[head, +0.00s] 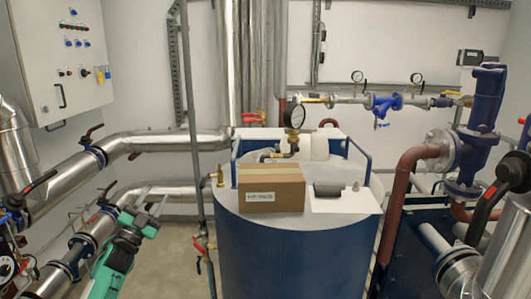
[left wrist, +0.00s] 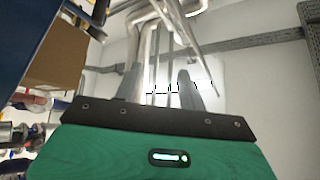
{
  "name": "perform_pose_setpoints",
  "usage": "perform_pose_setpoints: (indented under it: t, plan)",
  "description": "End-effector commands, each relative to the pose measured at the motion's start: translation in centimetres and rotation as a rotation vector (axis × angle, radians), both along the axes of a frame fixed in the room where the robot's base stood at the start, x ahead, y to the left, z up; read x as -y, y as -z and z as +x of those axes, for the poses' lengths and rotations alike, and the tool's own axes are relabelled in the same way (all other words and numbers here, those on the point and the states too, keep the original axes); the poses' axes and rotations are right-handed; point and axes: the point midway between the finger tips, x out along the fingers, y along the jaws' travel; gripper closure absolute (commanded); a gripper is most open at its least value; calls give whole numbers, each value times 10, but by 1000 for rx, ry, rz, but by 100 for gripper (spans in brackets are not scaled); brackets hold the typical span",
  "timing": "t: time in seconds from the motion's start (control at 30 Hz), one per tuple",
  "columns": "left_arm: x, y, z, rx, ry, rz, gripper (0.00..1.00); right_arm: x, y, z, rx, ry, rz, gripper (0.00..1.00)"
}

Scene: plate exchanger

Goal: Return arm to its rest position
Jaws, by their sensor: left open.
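My left arm comes in at the lower left of the head view, with a green wrist. My left gripper (head: 152,206) is open and empty, in the air in front of the lower silver pipe and left of the blue tank. In the left wrist view its two grey fingers (left wrist: 162,88) stand apart with nothing between them. My right gripper does not show in either view.
A cardboard box (head: 270,188) sits on the blue tank (head: 290,255), beside a white sheet (head: 345,204) with a dark cylinder on it. Silver pipes (head: 150,141) with valve handles run along the left. A thin vertical pipe (head: 190,120) stands right of the gripper.

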Motion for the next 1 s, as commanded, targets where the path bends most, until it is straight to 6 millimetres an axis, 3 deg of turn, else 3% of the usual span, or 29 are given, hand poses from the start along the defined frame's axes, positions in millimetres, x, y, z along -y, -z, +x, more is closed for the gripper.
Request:
perform_pose_setpoints:
  t: [0.1,0.2,0.4,0.5,0.67,0.87,1.0]
  plan:
    - [-33,15,18,-128,-134,-131,59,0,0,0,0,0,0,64]
    - [-54,34,29,-252,-216,-216,59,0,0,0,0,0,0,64]
    - [-74,82,39,-515,-306,-334,59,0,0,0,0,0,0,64]
    - [-69,153,32,-602,-320,-330,59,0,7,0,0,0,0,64]
    - [-62,255,11,-740,-341,-330,59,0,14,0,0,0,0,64]
    - [-50,397,-41,-941,-373,-326,59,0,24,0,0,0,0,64]
    - [-39,492,-92,-1083,-396,-320,59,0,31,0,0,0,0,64]
